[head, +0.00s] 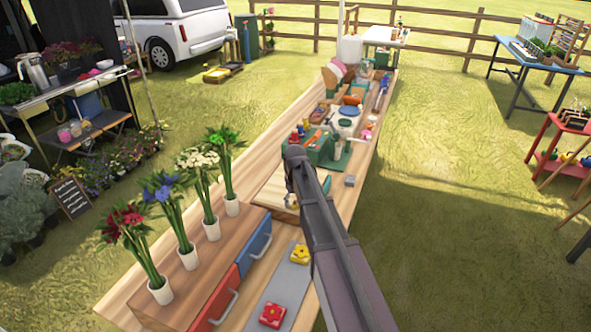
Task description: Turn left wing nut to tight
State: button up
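I cannot make out a wing nut for certain at this size. A pale wooden board (268,190) lies on the long wooden table, just behind the drawer box, with my arm across its right side. My gripper (291,186) hangs at the far end of the dark arm, over or beside the board's right part. Its fingers are small and partly hidden by the arm, so I cannot tell if they are open or touch anything. A red flower-shaped knob (272,315) and a yellow one (299,254) sit on a grey plate (281,283) nearer me.
A green box (322,150) and small tools crowd the table beyond my gripper. Grass lies open to the right.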

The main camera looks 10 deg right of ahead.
aim_at(295, 202)
jog(key=n, duration=1.5)
notch_tip(295, 202, up, 14)
jog(key=p, duration=1.3)
jog(key=shift+p, duration=0.4)
jog(key=shift+f, duration=0.1)
jog(key=o, duration=0.5)
jog(key=shift+c, duration=0.2)
jog(key=n, duration=0.5)
jog(key=shift+f+n, duration=0.15)
jog(key=shift+n, duration=0.25)
